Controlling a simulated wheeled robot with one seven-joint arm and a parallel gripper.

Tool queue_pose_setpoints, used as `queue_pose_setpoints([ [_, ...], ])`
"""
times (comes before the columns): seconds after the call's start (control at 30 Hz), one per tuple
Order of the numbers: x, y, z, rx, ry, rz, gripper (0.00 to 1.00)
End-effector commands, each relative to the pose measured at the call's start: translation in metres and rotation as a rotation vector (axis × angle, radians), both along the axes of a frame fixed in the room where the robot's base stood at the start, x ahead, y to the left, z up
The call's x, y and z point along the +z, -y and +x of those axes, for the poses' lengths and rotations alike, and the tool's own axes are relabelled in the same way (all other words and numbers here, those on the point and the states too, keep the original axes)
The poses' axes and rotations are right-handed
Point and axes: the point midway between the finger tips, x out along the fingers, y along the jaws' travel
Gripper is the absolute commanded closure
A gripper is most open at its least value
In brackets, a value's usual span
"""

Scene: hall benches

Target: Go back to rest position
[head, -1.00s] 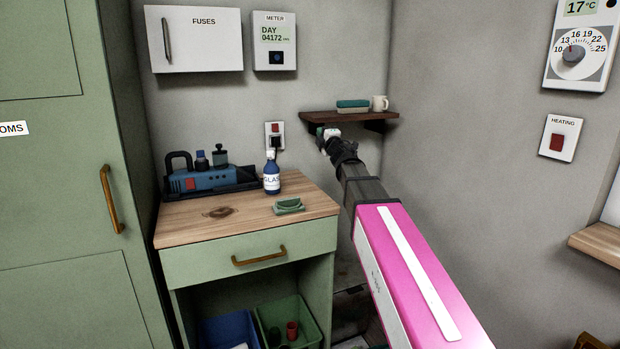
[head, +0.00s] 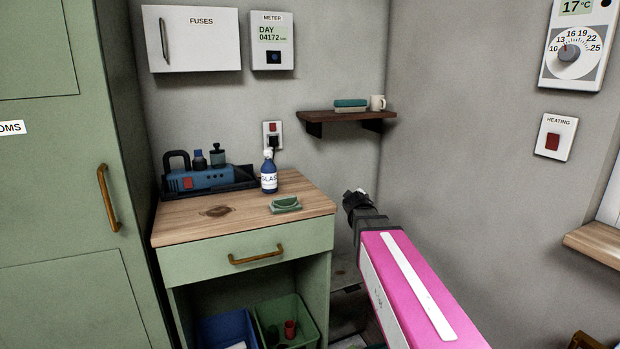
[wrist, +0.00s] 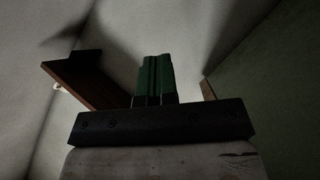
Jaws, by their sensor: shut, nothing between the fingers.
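My arm, with its pink and white link, reaches into the head view from the lower right. Its dark wrist end stands in front of the grey wall, right of the wooden-topped cabinet (head: 190,228) and below the small shelf. The fingers are hidden in the head view. In the wrist view my gripper (wrist: 155,78) shows as two green fingers side by side, closed together with nothing between them. The fingers point toward bare wall and touch nothing that I can see.
The dark wall shelf (head: 345,116) holds a teal-topped box (head: 350,104) and a mug (head: 377,102). On the cabinet stand a blue bottle (head: 269,180), a green holder (head: 285,204) and a blue tool (head: 205,180). A wooden ledge (head: 592,246) juts out at right.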

Motion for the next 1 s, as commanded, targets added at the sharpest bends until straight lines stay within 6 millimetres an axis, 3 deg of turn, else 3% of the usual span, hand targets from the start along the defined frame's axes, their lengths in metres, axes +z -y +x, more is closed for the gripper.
queue_pose_setpoints([
  [0.03,-0.029,0.01,-0.019,-0.053,-0.08,0.057,1.0],
  [0.1,-0.067,0.019,-0.043,-0.13,-0.196,0.139,1.0],
  [0.3,-0.165,0.033,-0.129,-0.35,-0.542,0.36,1.0],
  [0.5,-0.23,0.027,-0.22,-0.54,-0.867,0.535,1.0],
  [0.6,-0.245,0.022,-0.252,-0.601,-0.983,0.588,1.0],
  [0.7,-0.253,0.019,-0.27,-0.636,-1.051,0.619,1.0],
  [1.0,-0.255,0.017,-0.276,-0.65,-1.078,0.63,1.0],
])
